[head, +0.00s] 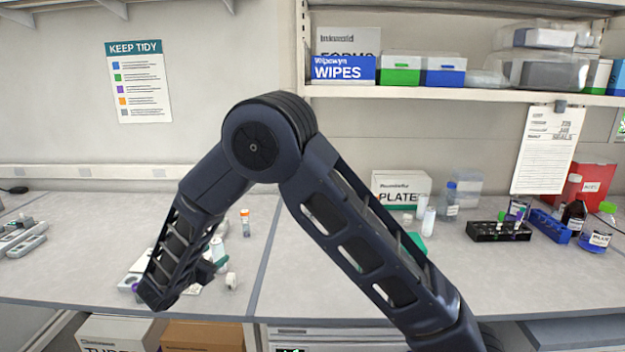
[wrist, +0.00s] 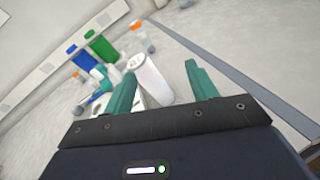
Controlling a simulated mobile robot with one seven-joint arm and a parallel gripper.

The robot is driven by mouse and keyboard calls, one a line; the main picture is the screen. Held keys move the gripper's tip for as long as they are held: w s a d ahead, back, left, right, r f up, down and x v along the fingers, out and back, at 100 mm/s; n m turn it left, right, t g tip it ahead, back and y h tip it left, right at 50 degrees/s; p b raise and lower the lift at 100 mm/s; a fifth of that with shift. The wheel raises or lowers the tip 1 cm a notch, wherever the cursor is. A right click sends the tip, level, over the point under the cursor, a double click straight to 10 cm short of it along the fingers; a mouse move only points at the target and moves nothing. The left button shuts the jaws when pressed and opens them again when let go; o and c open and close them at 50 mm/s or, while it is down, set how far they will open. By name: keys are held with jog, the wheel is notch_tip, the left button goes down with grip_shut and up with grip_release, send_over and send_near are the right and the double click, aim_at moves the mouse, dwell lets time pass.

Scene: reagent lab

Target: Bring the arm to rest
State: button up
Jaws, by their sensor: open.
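My gripper (wrist: 160,70) shows in the wrist view as two teal fingers set wide apart, with no object held. A white cylindrical bottle (wrist: 150,80) shows in the gap close to the left finger; I cannot tell how far beyond the fingertips it is. In the head view my arm is bent high in the middle, its forearm slanting down to the left over the bench (head: 330,290).
Around the forearm's lower end stand an orange-capped bottle (head: 245,222), a white bottle (head: 218,250) and small items. To the right are a plates box (head: 400,190), a black rack (head: 498,231) and a blue rack (head: 549,226). A shelf (head: 450,94) hangs above.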

jog(key=w+d+r+m+g+h, duration=0.2)
jog(key=w+d+r+m+g, duration=0.15)
jog(key=d, duration=0.55)
jog(key=w+d+r+m+g+h, duration=0.1)
jog(key=w+d+r+m+g, duration=0.1)
jog(key=w+d+r+m, duration=0.45)
jog(key=s+d+r+m+g, duration=0.1)
jog(key=d+r+m+g, duration=0.1)
jog(key=d, duration=0.9)
jog(key=s+d+r+m+g, duration=0.1)
jog(key=d+r+m+g, duration=0.15)
jog(key=d, duration=0.85)
jog(key=s+d+r+m+y, duration=0.2)
jog(key=s+d+m+y, duration=0.1)
jog(key=s+d+m, duration=0.4)
jog(key=s+d+r+m+g+y, duration=0.1)
jog(key=s+d+r+m+y, duration=0.1)
jog(key=s+d+m+y, duration=0.2)
jog(key=s+d+m, duration=0.3)
jog(key=s+d, duration=0.4)
jog(key=d, duration=0.3)
jog(key=shift+s+d+r, duration=0.35)
jog(key=shift+o, duration=0.4)
jog(key=shift+s+d+m, duration=0.15)
jog(key=shift+s+m, duration=0.45)
jog(key=shift+m, duration=0.05)
